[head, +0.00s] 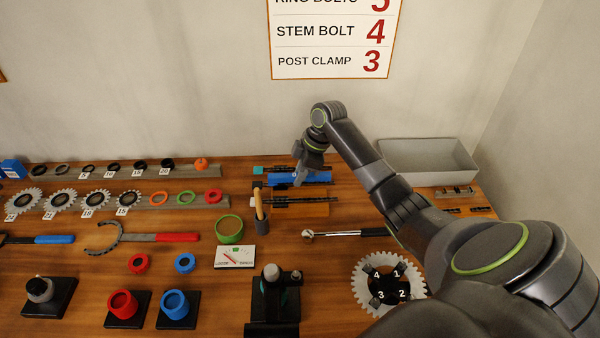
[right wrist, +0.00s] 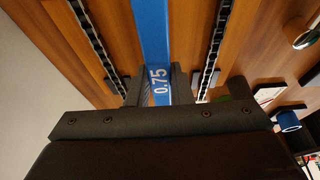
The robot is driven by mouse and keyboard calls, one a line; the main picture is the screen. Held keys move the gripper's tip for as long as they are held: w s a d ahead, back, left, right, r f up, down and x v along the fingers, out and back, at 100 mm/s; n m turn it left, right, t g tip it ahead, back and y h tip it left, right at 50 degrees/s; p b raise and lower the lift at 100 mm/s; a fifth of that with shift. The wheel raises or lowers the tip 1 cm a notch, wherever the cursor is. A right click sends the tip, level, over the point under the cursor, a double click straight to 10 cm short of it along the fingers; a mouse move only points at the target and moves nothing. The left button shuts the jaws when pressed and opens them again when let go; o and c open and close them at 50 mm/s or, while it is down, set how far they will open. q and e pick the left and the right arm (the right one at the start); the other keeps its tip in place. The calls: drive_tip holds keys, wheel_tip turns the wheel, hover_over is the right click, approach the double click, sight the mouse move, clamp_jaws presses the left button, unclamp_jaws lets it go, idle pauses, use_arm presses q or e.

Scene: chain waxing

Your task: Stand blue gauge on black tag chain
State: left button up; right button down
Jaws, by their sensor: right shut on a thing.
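My right gripper (head: 298,179) is over the chain area at the back of the table. It is shut on the blue gauge (head: 282,179), a long flat bar. In the right wrist view the blue gauge (right wrist: 153,35) reads 0.75 and sits between the fingers (right wrist: 159,86). One chain (right wrist: 96,42) runs to the left of the gauge and another chain (right wrist: 214,45) to the right, both apart from it in the picture. In the head view a front chain (head: 310,200) lies on a wooden strip. A small dark tag (head: 258,186) shows near the chains' left ends; which chain bears it is unclear. My left gripper is out of view.
A teal tag (head: 258,170) lies at the back. A hammer-like tool (head: 259,206) stands upright in front of the chains. A ratchet (head: 345,233) lies nearby. A grey bin (head: 428,160) is at the back right. Sprockets and rings fill the left side.

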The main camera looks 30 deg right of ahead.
drive_tip(key=c, duration=1.2)
unclamp_jaws()
drive_tip(key=b+v, duration=0.3)
drive_tip(key=v, duration=1.4)
drive_tip(key=shift+r, duration=0.2)
drive_tip(key=shift+s+d+f, duration=0.1)
